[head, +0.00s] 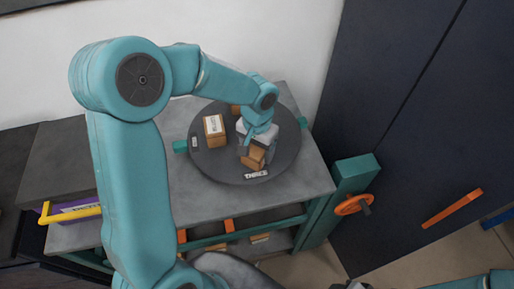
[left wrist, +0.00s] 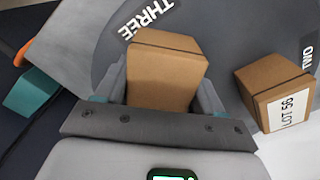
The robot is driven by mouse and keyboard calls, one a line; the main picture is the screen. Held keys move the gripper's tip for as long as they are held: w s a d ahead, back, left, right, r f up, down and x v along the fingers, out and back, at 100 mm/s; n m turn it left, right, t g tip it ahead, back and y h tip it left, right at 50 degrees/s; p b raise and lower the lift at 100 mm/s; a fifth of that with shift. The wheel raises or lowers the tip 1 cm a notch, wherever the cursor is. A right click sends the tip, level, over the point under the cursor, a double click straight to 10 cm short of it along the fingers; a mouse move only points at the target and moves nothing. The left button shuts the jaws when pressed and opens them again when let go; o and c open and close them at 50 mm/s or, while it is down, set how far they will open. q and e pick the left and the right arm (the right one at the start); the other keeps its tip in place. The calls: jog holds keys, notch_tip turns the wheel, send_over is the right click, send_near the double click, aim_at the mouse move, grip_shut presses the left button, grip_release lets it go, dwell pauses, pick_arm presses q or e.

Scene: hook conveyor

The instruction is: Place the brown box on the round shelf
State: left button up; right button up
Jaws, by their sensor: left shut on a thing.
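The round shelf (head: 225,172) is a dark grey disc on a grey table, with a white THREE label near its front edge. My left gripper (head: 255,146) is over the front right part of the disc, pointing down. It is shut on a brown box (head: 253,158), just behind the THREE label. In the left wrist view the box (left wrist: 166,78) sits between the two grey fingers, with the disc (left wrist: 225,35) behind it. I cannot tell whether its underside touches the disc. My right gripper's jaws do not show.
A second brown box (head: 214,131) with a white label stands on the disc's left; in the wrist view it reads LOT 56 (left wrist: 278,92). Another brown box (head: 236,109) is partly hidden at the back. A teal post with an orange handwheel (head: 353,204) stands right of the table.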

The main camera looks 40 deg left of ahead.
pick_arm(q)
jog(key=o, duration=1.3)
jog(key=shift+a, duration=0.1)
jog(key=shift+o, duration=0.2)
notch_tip(320, 180, up, 16)
jog(key=shift+r+b, duration=0.15)
jog(key=shift+b, duration=0.15)
